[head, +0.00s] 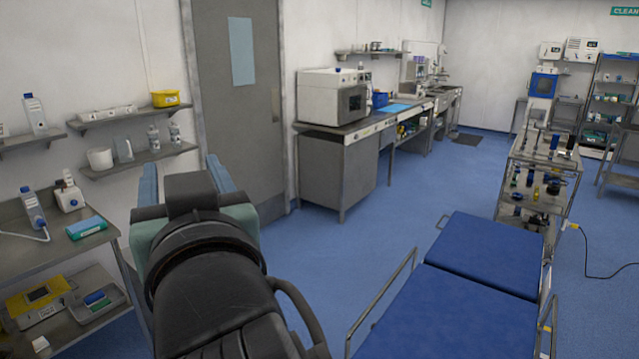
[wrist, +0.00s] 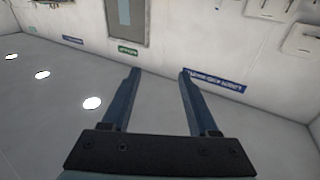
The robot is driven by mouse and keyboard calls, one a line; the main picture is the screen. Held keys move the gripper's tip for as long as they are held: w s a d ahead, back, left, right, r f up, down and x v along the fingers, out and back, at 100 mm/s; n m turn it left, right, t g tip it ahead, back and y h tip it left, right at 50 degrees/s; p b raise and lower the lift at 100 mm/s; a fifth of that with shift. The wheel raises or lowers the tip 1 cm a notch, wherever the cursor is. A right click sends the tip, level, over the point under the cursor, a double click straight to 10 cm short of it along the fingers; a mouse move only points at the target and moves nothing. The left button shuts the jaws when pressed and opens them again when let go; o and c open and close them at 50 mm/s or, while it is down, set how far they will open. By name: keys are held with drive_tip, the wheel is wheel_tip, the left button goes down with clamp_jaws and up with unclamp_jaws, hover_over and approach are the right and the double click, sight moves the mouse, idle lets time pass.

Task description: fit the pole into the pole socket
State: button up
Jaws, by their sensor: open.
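My gripper (head: 181,162) is raised at the left of the head view, with its two blue fingers apart and nothing between them. In the wrist view my gripper (wrist: 160,72) is also open and empty, with only ceiling and wall beyond it. The blue-padded operating table (head: 484,254) stands at the lower right, well apart from my gripper. I cannot pick out the pole or the pole socket in either view.
A steel trolley (head: 540,150) holding several small items stands behind the operating table. A side table (head: 48,250) and wall shelves (head: 130,158) are at the left. Blue floor (head: 400,205) is clear in the middle.

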drive_tip(key=s+d+r+m+t+h, duration=0.5)
drive_tip(key=s+d+r+t+h, duration=0.3)
drive_tip(key=d+r, duration=0.5)
drive_tip(key=s+r+t, duration=0.1)
drive_tip(key=t, duration=0.1)
drive_tip(key=shift+s+r+t, duration=0.3)
drive_tip(key=shift+r, duration=0.05)
drive_tip(key=shift+c, duration=0.8)
